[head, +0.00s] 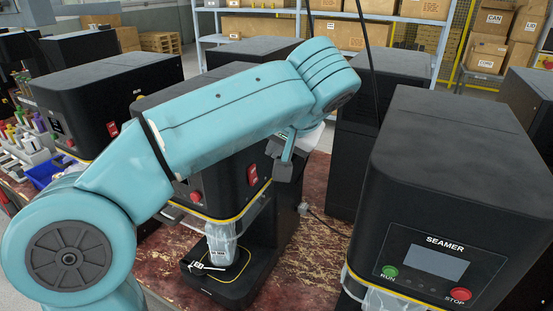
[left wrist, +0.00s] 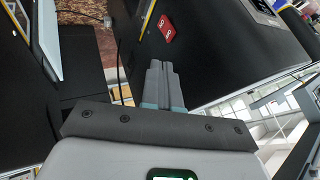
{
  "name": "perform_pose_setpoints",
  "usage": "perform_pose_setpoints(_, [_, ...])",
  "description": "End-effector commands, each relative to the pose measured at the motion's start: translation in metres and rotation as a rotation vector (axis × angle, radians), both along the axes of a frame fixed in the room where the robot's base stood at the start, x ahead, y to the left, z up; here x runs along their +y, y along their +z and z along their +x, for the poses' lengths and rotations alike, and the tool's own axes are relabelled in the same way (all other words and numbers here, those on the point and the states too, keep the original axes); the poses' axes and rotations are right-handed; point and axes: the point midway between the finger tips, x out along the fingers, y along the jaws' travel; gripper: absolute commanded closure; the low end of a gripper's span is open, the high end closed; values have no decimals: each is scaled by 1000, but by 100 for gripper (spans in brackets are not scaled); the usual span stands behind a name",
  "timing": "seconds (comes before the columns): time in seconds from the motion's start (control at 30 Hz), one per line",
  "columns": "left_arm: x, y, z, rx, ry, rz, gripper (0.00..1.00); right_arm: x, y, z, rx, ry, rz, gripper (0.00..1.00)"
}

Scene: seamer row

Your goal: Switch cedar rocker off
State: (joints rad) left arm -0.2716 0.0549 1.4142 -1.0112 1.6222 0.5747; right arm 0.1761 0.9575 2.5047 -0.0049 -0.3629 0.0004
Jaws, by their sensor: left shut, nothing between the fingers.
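A red rocker switch (head: 252,175) sits on the side face of the middle black seamer (head: 228,190). It also shows in the left wrist view (left wrist: 166,28), red with small pale marks that I cannot read. No name for the rocker is legible, and I cannot tell its on or off position. My left gripper (head: 286,155) is beside that side face, to the right of the rocker in the head view and partly hidden by my arm. In the left wrist view its fingers (left wrist: 155,66) are together and empty, with a visible gap to the rocker. My right gripper is out of view.
Another seamer (head: 440,215) with a green RUN and a red STOP button stands at the right. A third (head: 95,95) stands at the left, near a blue bin (head: 48,173). The worn red bench (head: 310,262) has some bare room.

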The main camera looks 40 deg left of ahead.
Motion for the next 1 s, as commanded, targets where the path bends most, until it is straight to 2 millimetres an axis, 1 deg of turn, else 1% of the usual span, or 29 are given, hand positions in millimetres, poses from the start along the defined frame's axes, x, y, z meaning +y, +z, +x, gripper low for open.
perform_pose_setpoints(0.03, [-3,7,-1,-2,-3,1,100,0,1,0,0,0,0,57])
perform_pose_setpoints(0.1, [-6,13,-3,-1,-3,1,100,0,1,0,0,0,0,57])
perform_pose_setpoints(0.23, [-10,19,-6,1,-2,0,100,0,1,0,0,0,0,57])
perform_pose_setpoints(1.0, [-12,19,-7,1,0,1,100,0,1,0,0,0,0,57])
